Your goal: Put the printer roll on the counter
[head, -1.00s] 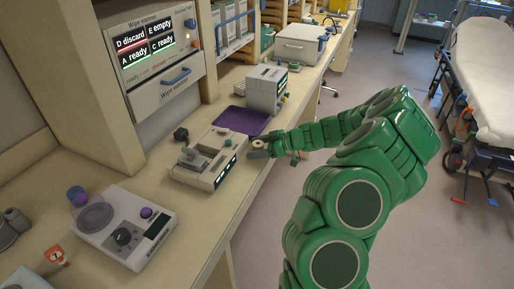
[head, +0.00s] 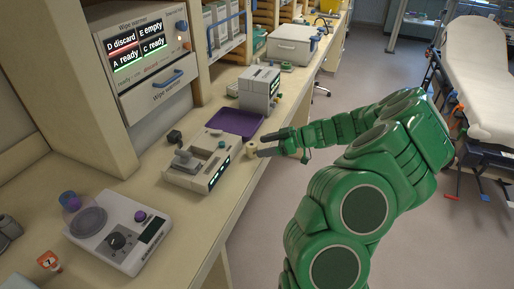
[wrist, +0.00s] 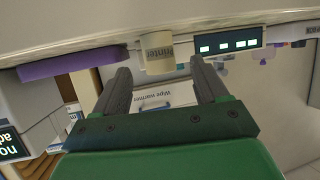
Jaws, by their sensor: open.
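The printer roll (head: 251,149) is a small cream cylinder at the counter's (head: 225,205) front edge, beside the white device with a green display. In the wrist view, which is upside down, the roll (wrist: 157,52) carries the word "Printer" and appears to rest on the counter surface. My gripper (head: 264,145) is open, with its fingers pointing at the roll from the aisle side. In the wrist view the roll shows between the two dark fingertips (wrist: 160,72) but just beyond them, with gaps on both sides. Nothing is held.
The white device (head: 203,162) stands left of the roll. A purple tray (head: 236,123) and a grey box-shaped machine (head: 260,90) stand behind it. A scale-like device (head: 120,232) is nearer.

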